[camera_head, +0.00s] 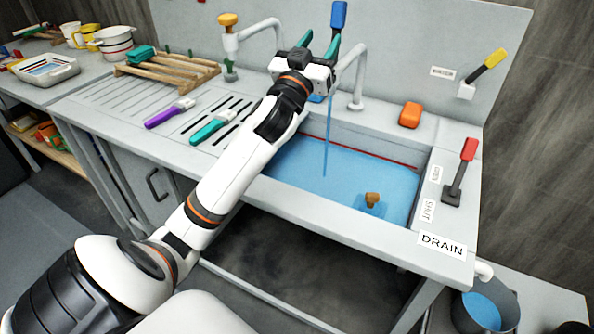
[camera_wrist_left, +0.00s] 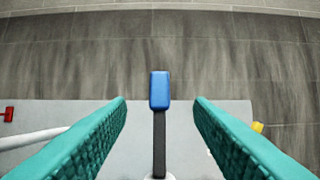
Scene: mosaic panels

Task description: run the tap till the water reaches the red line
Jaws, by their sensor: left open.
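The sink basin (camera_head: 433,170) holds blue water (camera_head: 340,172), and a red line (camera_head: 375,152) shows on its back wall just above the surface. A thin water stream (camera_head: 327,135) falls into it from the tap (camera_head: 355,75), which my left arm partly hides. The tap's blue-handled lever (camera_head: 339,14) stands upright behind my left gripper (camera_head: 319,42). In the left wrist view the blue handle (camera_wrist_left: 159,90) stands between the open teal fingers, with a gap on both sides. My right gripper is not in view.
A yellow-handled lever (camera_head: 487,66) is on the back panel. An orange sponge (camera_head: 410,114) lies on the ledge. Brushes (camera_head: 212,122) and a wooden rack (camera_head: 170,72) are left.

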